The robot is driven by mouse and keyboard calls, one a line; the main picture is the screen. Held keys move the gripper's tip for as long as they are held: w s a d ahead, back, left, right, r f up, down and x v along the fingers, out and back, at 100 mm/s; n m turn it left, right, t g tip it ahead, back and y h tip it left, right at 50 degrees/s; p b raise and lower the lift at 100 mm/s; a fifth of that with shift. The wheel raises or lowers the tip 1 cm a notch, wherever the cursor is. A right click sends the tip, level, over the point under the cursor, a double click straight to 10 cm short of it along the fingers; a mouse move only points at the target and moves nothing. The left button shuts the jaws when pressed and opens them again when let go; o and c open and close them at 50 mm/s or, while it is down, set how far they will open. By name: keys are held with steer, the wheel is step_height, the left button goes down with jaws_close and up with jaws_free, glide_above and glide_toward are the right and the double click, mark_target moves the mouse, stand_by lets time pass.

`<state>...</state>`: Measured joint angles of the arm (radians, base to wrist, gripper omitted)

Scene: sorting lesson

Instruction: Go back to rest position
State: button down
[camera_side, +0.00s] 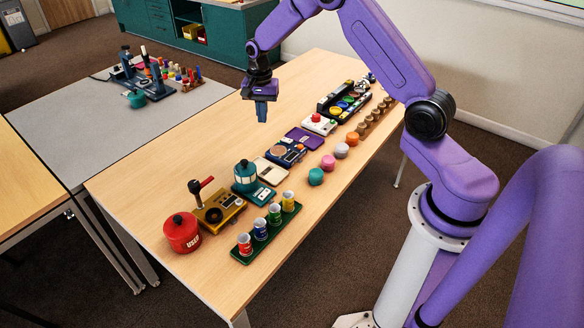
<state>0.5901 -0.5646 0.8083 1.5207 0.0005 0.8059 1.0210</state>
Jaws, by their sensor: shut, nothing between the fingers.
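My gripper (261,111) points straight down over the wooden table (190,150). It is shut, with nothing in its fingers. It hangs in the air above the table's far left side, apart from the row of things. My purple arm reaches in from the right and bends down to it.
A row holds a red pot (182,233), a yellow device with lever (219,211), a teal device (246,176), a blue device (285,152) and a long dark tray (343,100). In front are a green cup rack (246,255) and several coloured lumps (316,177). A grey table (100,134) stands behind.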

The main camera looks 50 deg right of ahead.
steer(key=s+a+r+n, duration=0.5)
steer(key=s+a+n, duration=0.1)
steer(key=s+a, duration=0.2)
steer(key=s+a+r+n, duration=0.6)
steer(key=s+a, duration=0.2)
steer(key=s, duration=0.1)
steer(key=s+d+r+n, duration=0.2)
steer(key=s+n, duration=1)
steer(key=s, duration=1)
steer(key=shift+r+n, duration=0.15)
steer(key=shift+n, duration=0.15)
